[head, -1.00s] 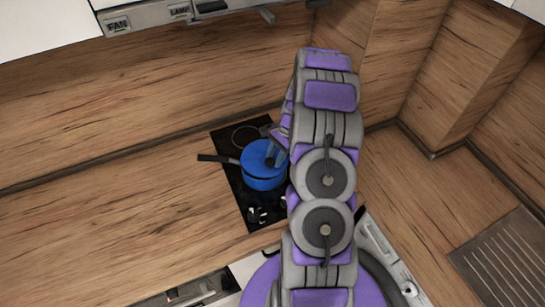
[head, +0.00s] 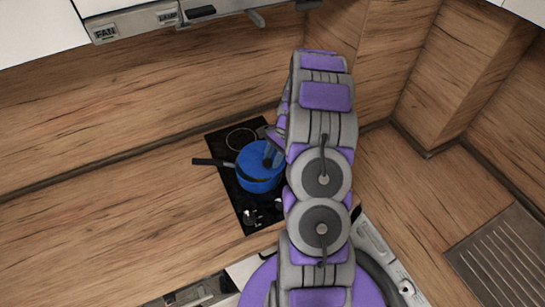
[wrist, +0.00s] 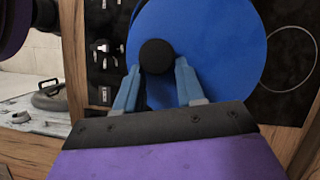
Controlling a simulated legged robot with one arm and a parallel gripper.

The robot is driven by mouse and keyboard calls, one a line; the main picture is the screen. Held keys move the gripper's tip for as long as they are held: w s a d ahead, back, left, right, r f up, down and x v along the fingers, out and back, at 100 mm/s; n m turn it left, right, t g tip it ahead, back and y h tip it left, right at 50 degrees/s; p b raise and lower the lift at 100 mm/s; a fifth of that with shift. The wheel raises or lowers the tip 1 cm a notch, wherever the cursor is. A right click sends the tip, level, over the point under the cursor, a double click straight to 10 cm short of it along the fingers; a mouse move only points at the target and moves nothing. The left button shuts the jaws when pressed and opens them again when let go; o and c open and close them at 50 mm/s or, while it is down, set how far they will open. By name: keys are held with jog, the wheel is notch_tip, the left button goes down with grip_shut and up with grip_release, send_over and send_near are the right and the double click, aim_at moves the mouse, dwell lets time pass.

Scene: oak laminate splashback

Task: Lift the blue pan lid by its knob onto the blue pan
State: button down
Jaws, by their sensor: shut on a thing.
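The blue pan (head: 259,185) stands on the black hob, its dark handle (head: 212,162) pointing left. The round blue lid (head: 250,157) is over the pan's mouth in the head view. I cannot tell whether it rests on the rim or hangs just above it. In the wrist view the lid (wrist: 215,45) fills the upper middle, with its black knob (wrist: 157,56) between the fingertips. My gripper (wrist: 158,72) is shut on the knob. In the head view my gripper (head: 271,154) comes in from the right, and my arm hides part of the hob.
The black hob (head: 226,141) is set in the wooden worktop (head: 110,225), with white-marked controls (head: 262,214) at its front. The worktop left of the hob is clear. A hood (head: 160,20) hangs above. A ribbed drainer (head: 505,255) lies at the right.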

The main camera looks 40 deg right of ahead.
aim_at(265, 163)
jog(key=shift+a+r, duration=0.2)
jog(key=shift+a, duration=1)
jog(key=shift+d, duration=0.1)
jog(key=shift+a, duration=0.65)
jog(key=shift+d, duration=0.15)
jog(key=shift+d, duration=0.35)
jog(key=shift+a+f, duration=0.15)
jog(key=shift+f, duration=0.05)
jog(key=shift+d+f+p, duration=0.2)
jog(key=shift+d+p, duration=0.1)
jog(key=shift+d, duration=0.05)
